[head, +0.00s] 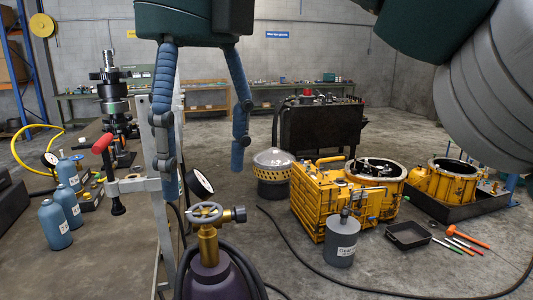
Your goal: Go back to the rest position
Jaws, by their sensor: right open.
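My right gripper (204,182) hangs from the top of the head view, left of centre. Its dark green palm is cut off by the top edge. Its two long blue fingers point down and stand wide apart, with nothing held between them. The fingers overlap the view of a valve-topped purple cylinder's surroundings and a metal frame behind. Dark green and grey arm parts of mine fill the upper right corner. My left gripper does not show.
A purple gas cylinder (212,277) with a valve stands in front, below the gripper. Blue bottles (55,225) and a press (113,95) are at left. Yellow transmission housing (322,198), grey canister (341,242), black tray (408,236) and tools lie right. Floor at bottom right is mostly clear.

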